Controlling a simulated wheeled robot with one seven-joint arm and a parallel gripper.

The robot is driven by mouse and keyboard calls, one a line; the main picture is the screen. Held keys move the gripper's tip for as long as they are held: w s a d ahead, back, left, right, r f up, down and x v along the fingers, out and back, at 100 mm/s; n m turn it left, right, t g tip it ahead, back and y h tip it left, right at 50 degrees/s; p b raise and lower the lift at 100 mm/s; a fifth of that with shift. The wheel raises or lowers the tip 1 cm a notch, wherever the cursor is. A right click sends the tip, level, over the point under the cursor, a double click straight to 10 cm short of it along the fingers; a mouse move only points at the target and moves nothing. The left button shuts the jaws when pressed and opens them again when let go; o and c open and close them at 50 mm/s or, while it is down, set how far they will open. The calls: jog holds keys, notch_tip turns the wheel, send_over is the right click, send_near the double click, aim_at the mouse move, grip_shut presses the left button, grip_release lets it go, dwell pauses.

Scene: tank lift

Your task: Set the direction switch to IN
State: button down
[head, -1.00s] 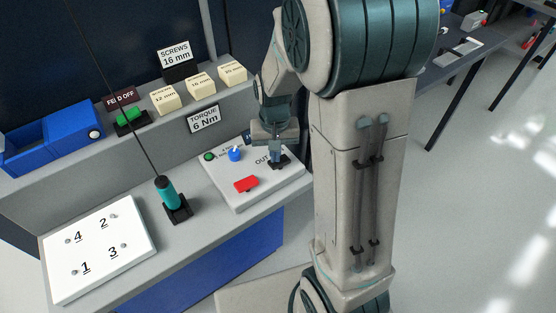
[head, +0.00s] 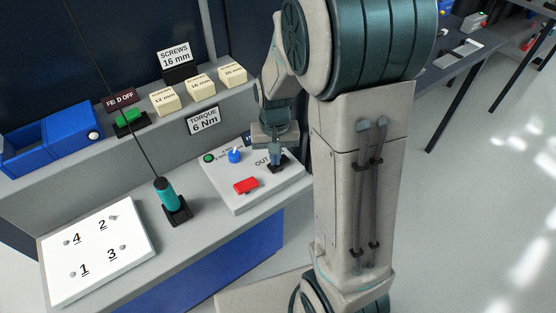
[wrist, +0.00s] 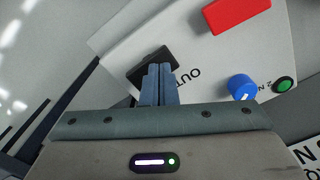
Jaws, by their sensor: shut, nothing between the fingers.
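The direction switch (wrist: 146,62) is a black block on the white control panel (wrist: 110,45), beside the printed word OUT. My gripper (wrist: 158,72) is shut and empty, with its fingertips over or against the block; I cannot tell if they touch. In the head view my gripper (head: 277,162) points down at the black switch (head: 283,168) on the right side of the panel. My fingers hide part of the switch, so its setting cannot be read. The word IN is not clearly readable.
The panel also has a red block (head: 245,186), a blue knob (head: 235,156) and a green button (head: 208,158). A teal screwdriver (head: 167,193) stands in a black holder to the left. A white numbered plate (head: 98,246) lies at the front left.

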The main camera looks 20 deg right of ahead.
notch_tip(320, 180, up, 6)
jog(key=p, duration=0.4)
jog(key=shift+r+p, duration=0.25)
jog(key=shift+p, duration=0.1)
jog(key=s+r+n+t, duration=0.2)
jog(key=s+r+t, duration=0.1)
jog(key=s+r, duration=0.8)
jog(key=s, duration=0.3)
